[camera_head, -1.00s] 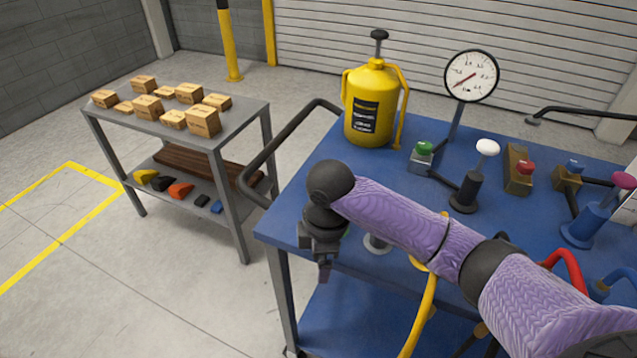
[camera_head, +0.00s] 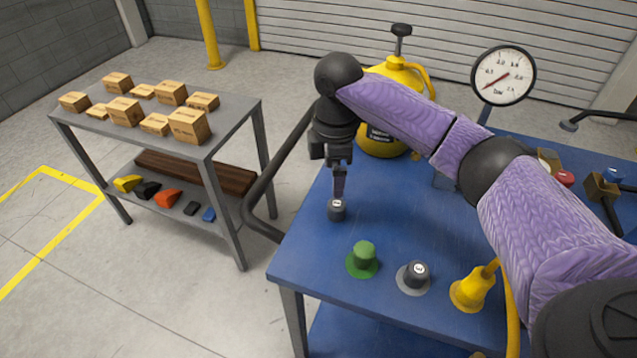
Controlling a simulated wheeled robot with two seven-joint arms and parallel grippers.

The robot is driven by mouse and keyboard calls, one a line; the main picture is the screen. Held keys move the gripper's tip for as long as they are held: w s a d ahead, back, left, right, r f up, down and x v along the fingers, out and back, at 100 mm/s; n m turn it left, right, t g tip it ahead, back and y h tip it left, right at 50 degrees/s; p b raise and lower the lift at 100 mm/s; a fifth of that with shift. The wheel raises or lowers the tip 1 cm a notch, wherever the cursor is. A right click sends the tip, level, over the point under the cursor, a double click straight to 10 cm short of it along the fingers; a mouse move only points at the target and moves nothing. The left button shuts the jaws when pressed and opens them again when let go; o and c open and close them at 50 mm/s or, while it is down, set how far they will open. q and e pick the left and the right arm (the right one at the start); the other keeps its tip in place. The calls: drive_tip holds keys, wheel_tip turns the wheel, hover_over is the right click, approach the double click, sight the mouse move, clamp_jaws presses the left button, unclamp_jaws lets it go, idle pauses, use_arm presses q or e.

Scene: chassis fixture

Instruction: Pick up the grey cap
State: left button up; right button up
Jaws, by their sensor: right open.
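A small dark grey cap (camera_head: 337,212) with a pale mark on top sits on the blue table near its left edge. My right gripper (camera_head: 339,194) points down right over it, jaws open and seen edge-on. Its fingertips come to the cap's top; I cannot tell whether they are around it. A second dark grey cap (camera_head: 412,276), with a marked top and a lighter grey flange, stands nearer the front edge. My left gripper is not in view.
A green cap (camera_head: 363,259) and a yellow bell-shaped piece (camera_head: 473,289) stand along the table's front. A yellow canister (camera_head: 380,142) is partly behind my right arm. A gauge (camera_head: 503,76) rises behind. A grey cart (camera_head: 228,127) with boxes stands left.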

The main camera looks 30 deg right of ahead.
sight(335, 204)
drive_tip(key=shift+w+f, duration=0.35)
drive_tip(key=shift+w, duration=0.05)
drive_tip(key=f+b, duration=0.1)
drive_tip(key=f, duration=0.2)
drive_tip(key=f+b, duration=0.1)
drive_tip(key=f, duration=0.2)
drive_tip(key=s+f+b, duration=0.1)
drive_tip(key=f+b, duration=0.1)
drive_tip(key=f, duration=0.1)
drive_tip(key=shift+d, duration=0.3)
drive_tip(key=shift+f, duration=0.25)
drive_tip(key=shift+r, duration=0.15)
drive_tip(key=c, duration=1)
clamp_jaws()
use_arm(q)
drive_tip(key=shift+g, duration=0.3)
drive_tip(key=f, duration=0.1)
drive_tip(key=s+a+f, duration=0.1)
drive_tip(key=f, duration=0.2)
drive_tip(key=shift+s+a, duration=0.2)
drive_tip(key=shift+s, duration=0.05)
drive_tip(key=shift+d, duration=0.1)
